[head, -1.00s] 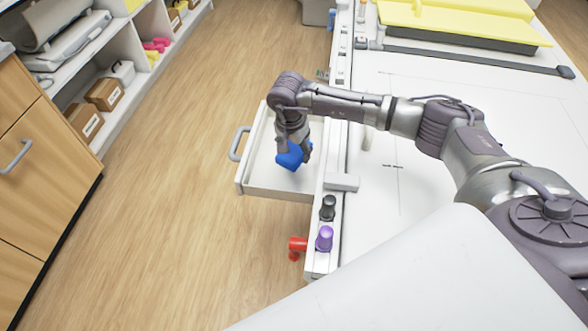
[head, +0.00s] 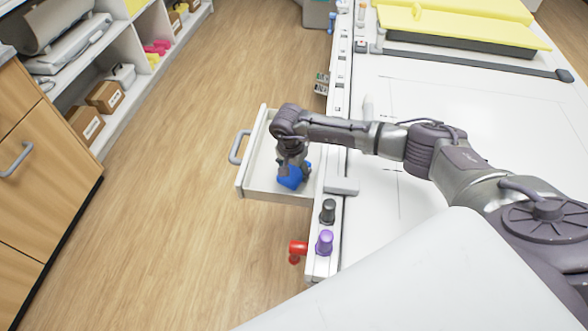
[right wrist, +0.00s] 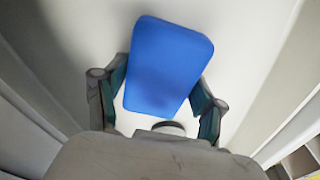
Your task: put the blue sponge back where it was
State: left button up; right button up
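The blue sponge (head: 293,178) is a rounded block low inside the open white drawer (head: 257,185), near the drawer's table-side end. My right gripper (head: 294,170) reaches down into the drawer with its fingers on either side of the sponge. In the right wrist view the sponge (right wrist: 168,65) lies between the two fingers of my right gripper (right wrist: 162,80), which look closed on its sides. I cannot tell whether the sponge touches the drawer floor. The rest of the drawer is empty where I can see it. My left gripper is not in view.
The white table (head: 400,210) fills the right side. A black knob (head: 328,210), a purple knob (head: 325,241) and a red part (head: 298,248) are at its edge near the drawer. Shelves (head: 120,60) and a wooden cabinet (head: 40,180) stand left, across clear floor.

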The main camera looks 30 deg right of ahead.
aim_at(291, 173)
jog(key=o, duration=0.3)
jog(key=shift+r+p, duration=0.3)
jog(key=shift+r, duration=0.35)
notch_tip(291, 173, up, 11)
jog(key=a+b, duration=0.1)
jog(key=shift+s+b, duration=0.35)
jog(key=shift+b, duration=0.05)
jog(key=shift+a, duration=0.15)
